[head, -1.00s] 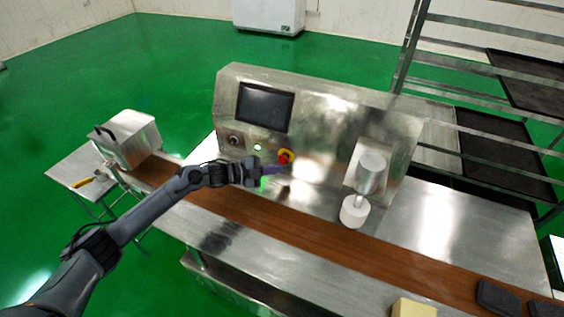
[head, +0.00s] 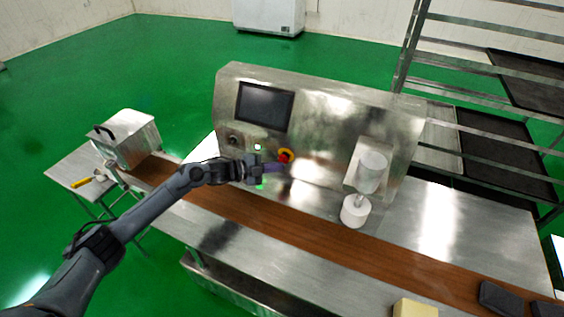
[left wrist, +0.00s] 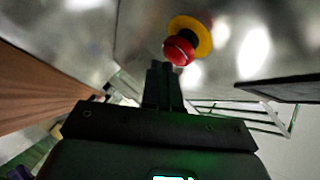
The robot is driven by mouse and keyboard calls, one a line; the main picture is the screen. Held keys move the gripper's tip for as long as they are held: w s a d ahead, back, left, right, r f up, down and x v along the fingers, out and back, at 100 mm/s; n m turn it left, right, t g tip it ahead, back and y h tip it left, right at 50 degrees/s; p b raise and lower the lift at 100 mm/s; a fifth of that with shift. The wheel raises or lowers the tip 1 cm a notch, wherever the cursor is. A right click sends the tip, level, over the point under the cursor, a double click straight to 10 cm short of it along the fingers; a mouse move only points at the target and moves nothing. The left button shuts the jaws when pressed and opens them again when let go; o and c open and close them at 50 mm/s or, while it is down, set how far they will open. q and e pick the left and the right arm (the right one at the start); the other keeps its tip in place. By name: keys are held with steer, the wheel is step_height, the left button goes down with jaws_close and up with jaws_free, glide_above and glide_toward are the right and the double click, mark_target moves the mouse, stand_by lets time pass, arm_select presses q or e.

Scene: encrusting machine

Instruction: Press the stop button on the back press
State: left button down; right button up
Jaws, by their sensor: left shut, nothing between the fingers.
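The steel press (head: 320,120) stands behind the brown belt. Its red stop button on a yellow ring (head: 286,155) is on the front panel, right of a small green-lit button (head: 258,148). My left gripper (head: 278,168) is shut and empty, its tips just below the red button in the head view. In the left wrist view the red button (left wrist: 178,50) on its yellow ring (left wrist: 203,33) lies just beyond the shut fingertips (left wrist: 164,66). I cannot tell whether the tips touch it. My right gripper is not in view.
A dark screen (head: 264,106) and a black knob (head: 233,140) are on the same panel. A lidded metal box (head: 128,138) is at the left. The brown belt (head: 300,235) runs clear below the gripper.

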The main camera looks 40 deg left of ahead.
arm_select(q)
steer(key=shift+w+a+f+b, duration=0.1)
steer(key=shift+w+b, duration=0.2)
steer(key=shift+b, duration=0.15)
stand_by(0.5)
steer(key=shift+w, duration=0.1)
steer(key=shift+s+d+p, duration=0.2)
steer(key=shift+s+p, duration=0.6)
steer(key=shift+p, duration=0.25)
